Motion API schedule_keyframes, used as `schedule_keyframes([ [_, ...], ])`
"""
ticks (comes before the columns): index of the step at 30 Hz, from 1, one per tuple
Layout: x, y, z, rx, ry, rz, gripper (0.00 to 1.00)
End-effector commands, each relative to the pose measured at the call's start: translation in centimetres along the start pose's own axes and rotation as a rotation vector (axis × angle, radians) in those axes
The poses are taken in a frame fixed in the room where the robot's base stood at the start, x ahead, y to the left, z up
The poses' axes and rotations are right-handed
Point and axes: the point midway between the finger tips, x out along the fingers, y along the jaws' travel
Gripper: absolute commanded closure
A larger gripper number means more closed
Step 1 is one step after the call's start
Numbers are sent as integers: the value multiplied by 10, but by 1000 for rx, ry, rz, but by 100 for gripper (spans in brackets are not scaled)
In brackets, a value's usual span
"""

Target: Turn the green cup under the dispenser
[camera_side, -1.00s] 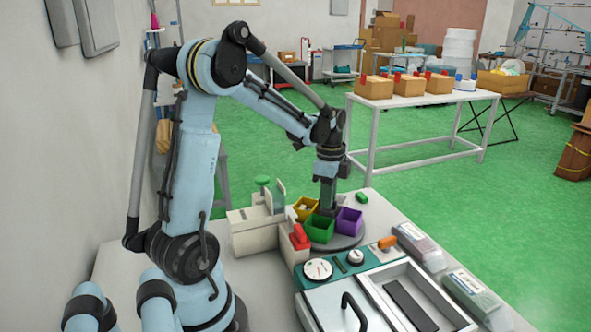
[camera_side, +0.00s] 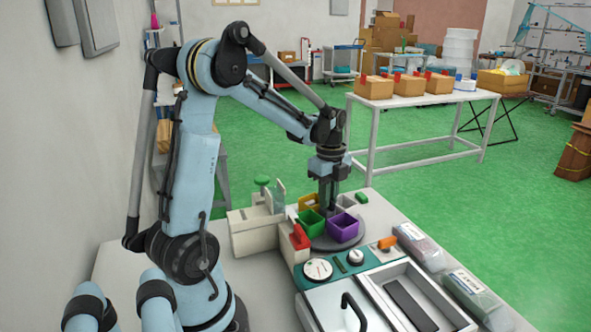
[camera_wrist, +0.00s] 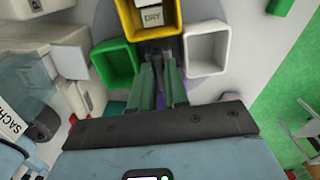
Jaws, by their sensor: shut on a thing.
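The green cup (camera_side: 311,223) is an open square bin at the front left of a round dark turntable (camera_side: 345,242). In the wrist view the green cup (camera_wrist: 115,62) is left of my fingers and looks empty. A purple cup (camera_side: 343,225), a yellow cup (camera_side: 309,201) and a white cup (camera_wrist: 207,48) share the turntable. My gripper (camera_side: 328,207) points down amid the cups. In the wrist view my gripper (camera_wrist: 160,75) is shut on a dark central piece, mostly hidden by the fingers. A pale machine (camera_side: 253,232), apparently the dispenser, stands left of the turntable.
A red block (camera_side: 299,237) stands close to the turntable's left edge. A teal panel with dials (camera_side: 318,269) and a metal tray (camera_side: 410,300) are in front. A small green piece (camera_side: 361,197) lies behind. White packets labelled DRY (camera_wrist: 152,16) lie in the yellow cup.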

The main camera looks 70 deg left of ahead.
Motion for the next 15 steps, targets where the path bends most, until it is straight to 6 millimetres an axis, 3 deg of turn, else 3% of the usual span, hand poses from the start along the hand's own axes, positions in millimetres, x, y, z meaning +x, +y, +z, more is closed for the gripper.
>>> schedule_keyframes([
  [15, 0, 0, 0, 205, 0, 0, 100],
])
